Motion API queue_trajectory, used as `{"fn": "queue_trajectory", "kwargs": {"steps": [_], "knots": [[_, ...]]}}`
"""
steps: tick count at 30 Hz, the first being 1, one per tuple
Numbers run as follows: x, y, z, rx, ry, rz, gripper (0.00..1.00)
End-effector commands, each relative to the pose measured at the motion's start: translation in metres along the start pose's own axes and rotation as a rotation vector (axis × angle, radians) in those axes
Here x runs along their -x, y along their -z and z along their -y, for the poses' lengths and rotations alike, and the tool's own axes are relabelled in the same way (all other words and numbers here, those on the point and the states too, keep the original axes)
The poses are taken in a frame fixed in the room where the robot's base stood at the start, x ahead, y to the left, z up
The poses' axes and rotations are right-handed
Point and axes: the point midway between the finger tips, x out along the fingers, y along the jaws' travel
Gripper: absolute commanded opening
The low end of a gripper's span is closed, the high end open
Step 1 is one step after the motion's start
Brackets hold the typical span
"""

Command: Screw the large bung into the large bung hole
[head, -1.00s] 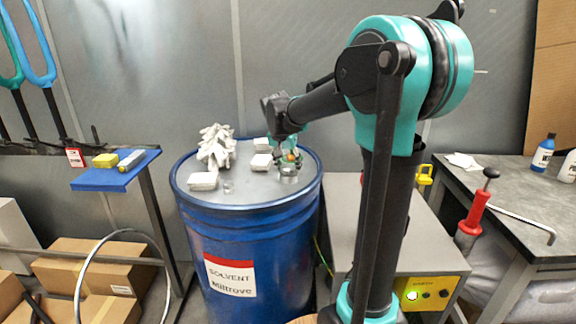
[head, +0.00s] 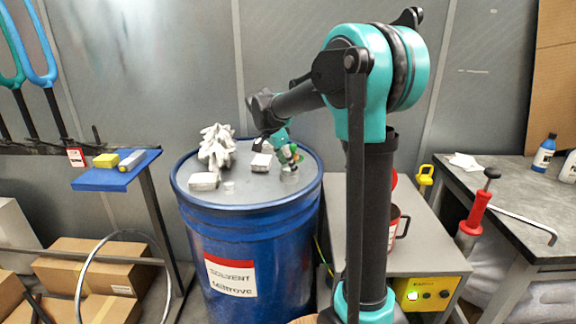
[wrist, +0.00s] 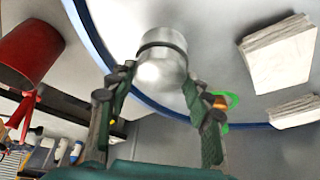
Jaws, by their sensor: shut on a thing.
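The large bung (wrist: 162,62), a silvery cylinder with a dark ring, is between my gripper's (wrist: 160,82) fingertips in the wrist view. My gripper is shut on its near end. In the head view my gripper (head: 288,158) is tilted over the right side of the lid (head: 245,195) of a blue drum (head: 240,250). A grey round piece (head: 290,177) shows just below the fingers. The large bung hole is not clearly seen, and I cannot tell how deep the bung sits.
A red mug (head: 393,232) stands on the grey cabinet at right. A blue shelf (head: 115,170) is at left.

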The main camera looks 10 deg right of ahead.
Motion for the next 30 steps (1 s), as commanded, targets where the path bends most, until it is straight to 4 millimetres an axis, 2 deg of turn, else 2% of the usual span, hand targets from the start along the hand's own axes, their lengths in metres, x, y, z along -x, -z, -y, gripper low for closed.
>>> {"fn": "queue_trajectory", "kwargs": {"steps": [3,13,22,30], "knots": [[-0.0003,0.0009,0.0000,-0.063,-0.027,-0.001,0.23],[-0.0005,0.0009,-0.0002,-0.085,-0.037,-0.001,0.23],[-0.0011,0.0016,0.0021,-0.381,-0.160,-0.003,0.23],[-0.0009,0.0014,0.0018,-0.442,-0.184,-0.003,0.23]]}}
